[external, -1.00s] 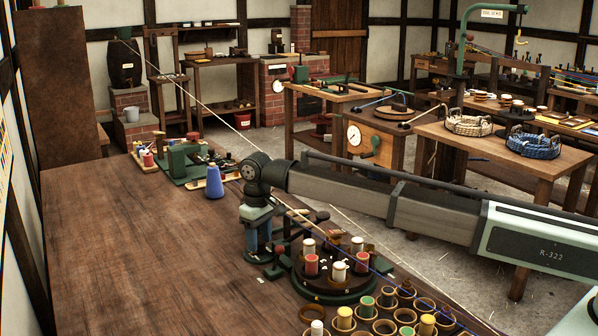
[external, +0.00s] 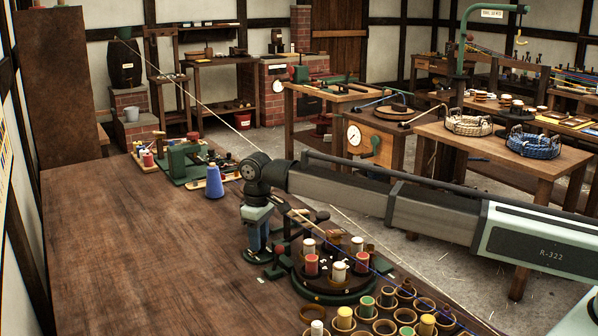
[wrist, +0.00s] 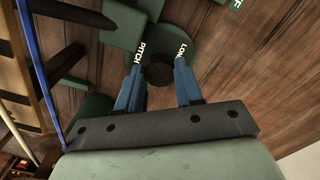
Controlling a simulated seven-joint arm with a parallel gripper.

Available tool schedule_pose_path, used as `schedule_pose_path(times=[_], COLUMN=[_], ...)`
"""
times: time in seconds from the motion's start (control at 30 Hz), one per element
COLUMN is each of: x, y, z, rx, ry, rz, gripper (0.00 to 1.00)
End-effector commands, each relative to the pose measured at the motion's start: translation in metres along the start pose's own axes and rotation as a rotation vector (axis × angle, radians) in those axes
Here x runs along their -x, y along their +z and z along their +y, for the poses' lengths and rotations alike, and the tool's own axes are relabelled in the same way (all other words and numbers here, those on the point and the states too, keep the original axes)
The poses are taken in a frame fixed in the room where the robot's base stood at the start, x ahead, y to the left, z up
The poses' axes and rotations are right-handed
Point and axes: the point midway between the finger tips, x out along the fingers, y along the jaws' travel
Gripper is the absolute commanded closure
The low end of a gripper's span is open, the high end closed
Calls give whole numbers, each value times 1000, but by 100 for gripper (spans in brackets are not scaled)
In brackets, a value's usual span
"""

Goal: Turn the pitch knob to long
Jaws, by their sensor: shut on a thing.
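The pitch knob (wrist: 160,74) is a small dark round knob on a green base. It shows between my fingertips in the wrist view. White lettering on the green beside it reads PITCH (wrist: 139,52) on the left and what looks like LONG (wrist: 182,47), partly covered, on the right. My gripper (wrist: 159,66) is shut on the knob, one blue finger on each side. In the external view my gripper (external: 258,240) points down at the left side of the green bobbin stand (external: 335,290); the knob is hidden there. I cannot tell which setting the knob points to.
Red and white bobbins (external: 311,264) stand on the round stand close to my gripper. A blue cone (external: 214,184) stands behind it on the wooden bench (external: 140,250). A taut cord passes close to my wrist. Wooden rings (external: 385,327) and spools lie at the front. The bench's left is clear.

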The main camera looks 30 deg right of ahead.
Motion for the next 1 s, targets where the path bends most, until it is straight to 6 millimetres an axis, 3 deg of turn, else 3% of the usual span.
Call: schedule_pose_path(times=[0.5, 1.0], x=[0, 0], y=[0, 0], z=[0, 0], rx=[419, 603], ry=[0, 0], rz=[0, 0], gripper=[95, 95])
